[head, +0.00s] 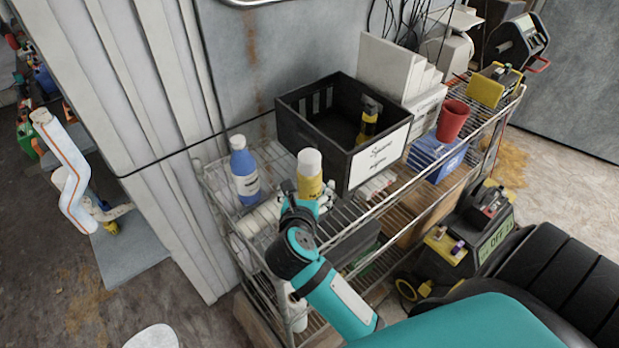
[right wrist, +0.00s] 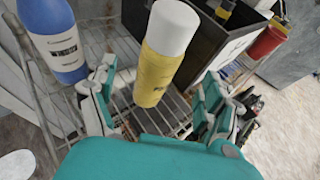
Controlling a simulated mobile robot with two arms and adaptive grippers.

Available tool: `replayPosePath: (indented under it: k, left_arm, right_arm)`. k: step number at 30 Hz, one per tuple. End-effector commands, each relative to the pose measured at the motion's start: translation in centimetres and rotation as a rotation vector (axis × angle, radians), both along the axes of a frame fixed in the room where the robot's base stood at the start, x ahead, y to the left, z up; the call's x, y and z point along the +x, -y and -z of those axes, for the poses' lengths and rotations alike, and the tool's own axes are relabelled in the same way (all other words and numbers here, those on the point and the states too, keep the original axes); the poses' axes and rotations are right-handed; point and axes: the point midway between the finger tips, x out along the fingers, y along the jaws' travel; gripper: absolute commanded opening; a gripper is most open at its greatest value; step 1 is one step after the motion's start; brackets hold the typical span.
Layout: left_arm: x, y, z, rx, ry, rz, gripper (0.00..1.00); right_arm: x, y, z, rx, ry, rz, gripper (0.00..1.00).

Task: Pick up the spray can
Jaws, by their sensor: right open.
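The spray can, yellow with a white cap (head: 309,178), stands upright on the top wire shelf, between a blue bottle and a black crate. In the right wrist view the spray can (right wrist: 158,72) stands ahead, in the gap between the fingers. My right gripper (head: 302,200) is at the near side of the can in the head view. In the right wrist view my right gripper (right wrist: 155,105) is open, one finger to each side of the can; I cannot tell whether either touches it. The can's lower part is partly hidden by the gripper in the head view. My left gripper is not in view.
A blue bottle (head: 244,172) stands left of the can. The black crate (head: 330,150), holding a dark and yellow bottle (head: 369,122), is close behind and right. Wall panels bound the rack's left.

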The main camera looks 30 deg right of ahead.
Motion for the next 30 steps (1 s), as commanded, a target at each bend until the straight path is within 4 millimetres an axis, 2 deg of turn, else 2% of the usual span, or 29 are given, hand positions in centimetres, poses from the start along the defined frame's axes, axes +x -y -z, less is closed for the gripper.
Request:
replayPosePath:
  k: [8,18,27,30]
  left_arm:
    - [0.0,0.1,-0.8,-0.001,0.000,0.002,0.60]
    - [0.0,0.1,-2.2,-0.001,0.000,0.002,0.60]
    - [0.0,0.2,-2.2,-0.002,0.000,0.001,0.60]
    - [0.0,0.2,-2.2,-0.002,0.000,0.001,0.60]
  right_arm:
    - [1.6,1.4,0.8,-0.003,-0.001,-0.001,0.84]
    - [5.0,4.3,2.6,-0.004,-0.001,-0.002,0.84]
    - [5.4,4.6,3.0,-0.001,-0.001,0.000,0.84]
    - [5.4,4.6,3.0,-0.001,-0.001,0.000,0.72]
